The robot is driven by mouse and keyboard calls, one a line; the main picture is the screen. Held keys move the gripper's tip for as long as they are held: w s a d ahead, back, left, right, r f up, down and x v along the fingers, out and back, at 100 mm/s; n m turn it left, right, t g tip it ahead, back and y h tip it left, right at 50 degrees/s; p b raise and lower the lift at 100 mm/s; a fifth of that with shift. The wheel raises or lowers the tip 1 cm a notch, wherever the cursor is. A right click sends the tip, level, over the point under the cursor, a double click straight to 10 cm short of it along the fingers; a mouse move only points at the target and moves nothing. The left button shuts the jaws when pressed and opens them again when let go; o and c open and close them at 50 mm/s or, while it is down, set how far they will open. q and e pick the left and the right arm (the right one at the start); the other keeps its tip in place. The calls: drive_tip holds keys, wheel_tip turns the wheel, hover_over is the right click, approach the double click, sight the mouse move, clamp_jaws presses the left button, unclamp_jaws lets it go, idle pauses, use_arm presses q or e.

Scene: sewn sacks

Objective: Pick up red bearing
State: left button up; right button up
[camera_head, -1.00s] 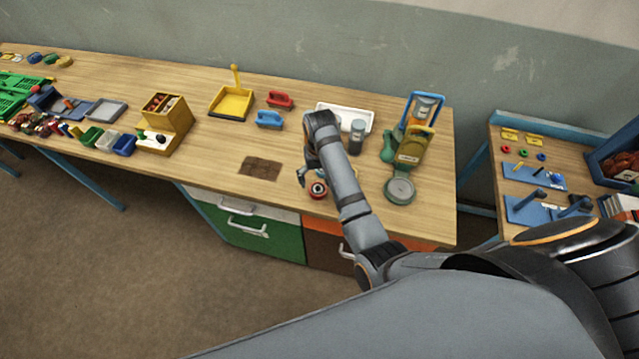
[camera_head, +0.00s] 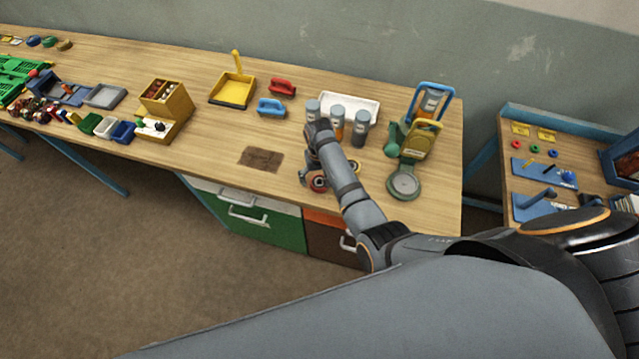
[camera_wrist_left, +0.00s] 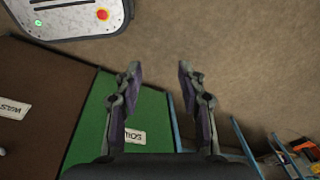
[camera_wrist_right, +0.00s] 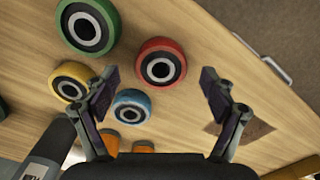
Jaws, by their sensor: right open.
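The red bearing (camera_wrist_right: 160,65) lies on the wooden table, with a dark ring and pale hub in its middle. In the right wrist view, green (camera_wrist_right: 88,27), yellow (camera_wrist_right: 70,82) and blue (camera_wrist_right: 131,106) bearings lie left of and below it. My right gripper (camera_wrist_right: 158,82) is open and empty, its fingers on either side of the red bearing in the picture; I see no contact. My left gripper (camera_wrist_left: 159,73) is open and empty, over the floor and drawer fronts.
Several grey-capped bottles (camera_head: 361,127) and a white tray (camera_head: 369,105) stand behind my right arm. A green device with a round plate (camera_head: 404,183) stands to the right. A brown patch (camera_head: 262,159) lies left. The table's front edge is close.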

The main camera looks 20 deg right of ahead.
drive_tip(key=shift+s+f, duration=0.1)
drive_tip(key=shift+f, duration=0.5)
drive_tip(key=shift+c, duration=0.4)
drive_tip(key=c, duration=1.4)
use_arm(q)
drive_tip(key=shift+s+a+f, duration=0.15)
drive_tip(key=shift+s+f, duration=0.35)
drive_tip(key=shift+s, duration=0.3)
use_arm(e)
drive_tip(key=shift+r, duration=0.1)
drive_tip(key=shift+c, duration=0.2)
use_arm(q)
drive_tip(key=shift+r, duration=0.1)
use_arm(e)
drive_tip(key=shift+r, duration=0.15)
